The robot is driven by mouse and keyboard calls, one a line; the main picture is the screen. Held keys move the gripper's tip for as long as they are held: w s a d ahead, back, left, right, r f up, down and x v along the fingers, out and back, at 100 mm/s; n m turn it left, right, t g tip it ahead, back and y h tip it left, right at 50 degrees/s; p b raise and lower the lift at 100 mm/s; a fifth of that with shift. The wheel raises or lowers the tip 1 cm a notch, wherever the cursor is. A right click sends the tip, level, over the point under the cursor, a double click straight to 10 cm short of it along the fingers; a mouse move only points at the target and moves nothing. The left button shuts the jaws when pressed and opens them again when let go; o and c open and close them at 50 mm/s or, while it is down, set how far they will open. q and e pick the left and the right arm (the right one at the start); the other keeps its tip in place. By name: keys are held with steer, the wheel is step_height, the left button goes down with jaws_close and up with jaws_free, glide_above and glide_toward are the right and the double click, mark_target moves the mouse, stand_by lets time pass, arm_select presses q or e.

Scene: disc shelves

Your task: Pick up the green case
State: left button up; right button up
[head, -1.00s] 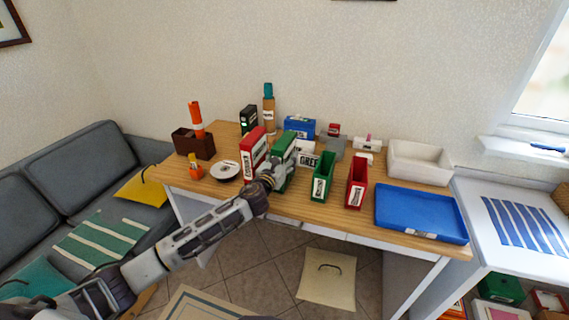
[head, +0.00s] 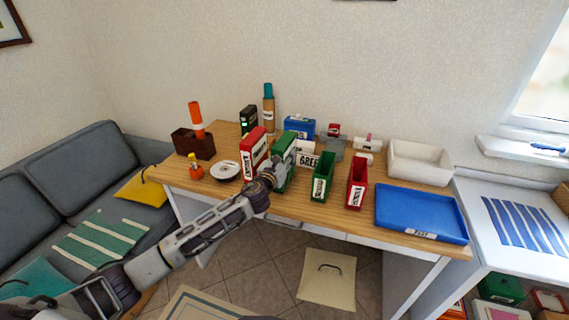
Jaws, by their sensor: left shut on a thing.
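The green case (head: 284,142) stands upright on the wooden table (head: 232,202), between a red case (head: 252,150) on its left and a green open holder (head: 323,176) on its right. My left gripper (head: 281,170) is at the case's front right side and shut on it. The gripper and wrist hide the case's lower front. I cannot tell whether its bottom is clear of the tabletop. My right gripper is out of view.
A red open holder (head: 356,184), a blue tray (head: 420,213) and a white bin (head: 419,163) stand to the right. A plate (head: 225,171), an orange bottle (head: 195,167) and a brown box (head: 193,145) are at the left. A sign (head: 307,160) stands behind.

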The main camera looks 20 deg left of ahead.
mark_target(284, 140)
arm_select(q)
steer(key=shift+c, duration=1.4)
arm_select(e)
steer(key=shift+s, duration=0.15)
arm_select(q)
steer(key=shift+r, duration=0.15)
step_height(284, 140, up, 9)
steer(key=shift+f+p, duration=0.1)
steer(key=shift+p, duration=1.1)
steer(key=shift+r, duration=0.55)
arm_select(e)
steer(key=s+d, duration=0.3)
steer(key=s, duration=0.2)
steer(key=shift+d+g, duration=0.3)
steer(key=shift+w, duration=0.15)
